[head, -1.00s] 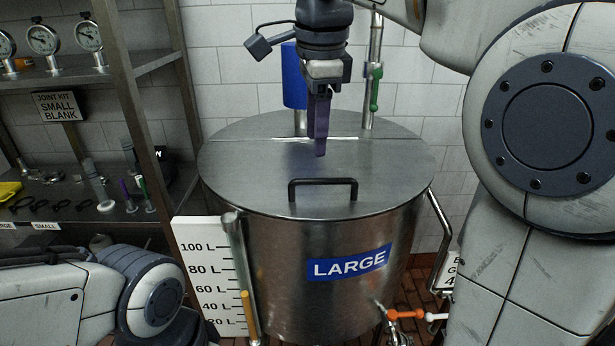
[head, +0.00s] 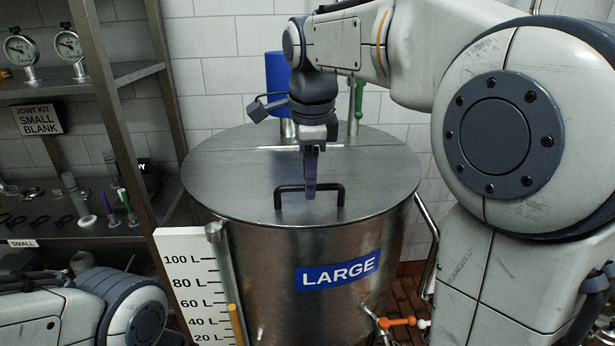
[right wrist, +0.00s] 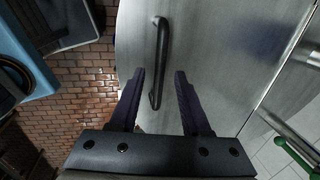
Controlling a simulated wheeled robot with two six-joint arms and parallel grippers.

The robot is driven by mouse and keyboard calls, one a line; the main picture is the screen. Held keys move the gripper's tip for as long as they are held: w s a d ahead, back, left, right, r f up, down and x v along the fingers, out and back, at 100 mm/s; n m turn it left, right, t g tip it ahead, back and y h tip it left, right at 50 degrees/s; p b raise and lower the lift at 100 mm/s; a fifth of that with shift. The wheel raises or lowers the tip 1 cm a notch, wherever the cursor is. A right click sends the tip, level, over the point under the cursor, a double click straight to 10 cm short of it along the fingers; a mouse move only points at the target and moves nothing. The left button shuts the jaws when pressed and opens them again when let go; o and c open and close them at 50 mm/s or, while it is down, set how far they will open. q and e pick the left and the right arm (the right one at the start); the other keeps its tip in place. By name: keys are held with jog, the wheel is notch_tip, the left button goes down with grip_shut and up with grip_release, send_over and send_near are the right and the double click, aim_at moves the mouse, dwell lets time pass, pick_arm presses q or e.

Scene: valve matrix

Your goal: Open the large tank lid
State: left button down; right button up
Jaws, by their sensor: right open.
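The large tank (head: 300,250) is a steel drum with a blue LARGE label. Its round steel lid (head: 225,175) lies flat and shut on top. A black bar handle (head: 282,204) stands near the lid's front edge. My right gripper (head: 310,195) points down over the lid at the handle's middle and hides part of the bar. In the right wrist view the two purple fingers (right wrist: 158,78) are apart, and the lid handle (right wrist: 160,60) lies between and beyond their tips, with nothing held. Of my left arm only a link shows at lower left; its gripper is out of view.
A metal shelf (head: 110,120) with gauges and small parts stands at left. A white litre scale board (head: 180,270) stands beside the tank. A blue cylinder (head: 278,75) and a green-handled pipe (head: 359,92) are behind the lid. An orange valve handle (head: 398,322) sits low at right.

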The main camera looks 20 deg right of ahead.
grip_shut()
jog(key=shift+a+r, duration=0.1)
dwell(1.3)
